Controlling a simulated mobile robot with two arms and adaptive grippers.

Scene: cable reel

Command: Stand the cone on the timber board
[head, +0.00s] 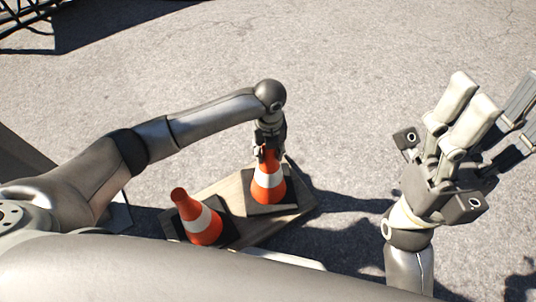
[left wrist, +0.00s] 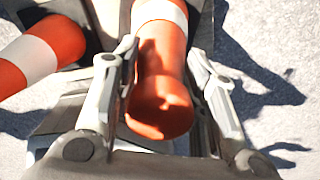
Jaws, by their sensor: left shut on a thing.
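Two orange cones with white bands and dark square bases are in the head view. My left gripper (head: 268,148) is shut around the top of the right-hand cone (head: 268,187), pointing down from above. This cone is upright, with its base over the right part of the timber board (head: 238,191); whether it touches the wood is hard to tell. In the left wrist view the held cone (left wrist: 160,85) lies between the two fingers. The other cone (head: 200,222) stands on the board's left part, and also shows in the left wrist view (left wrist: 38,55). My right gripper (head: 492,105) is open and empty, raised at the right.
Grey asphalt (head: 370,80) surrounds the board and is clear behind it and to its right. A dark metal frame (head: 25,12) is at the top left corner. Dark shadows lie to the right of the board.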

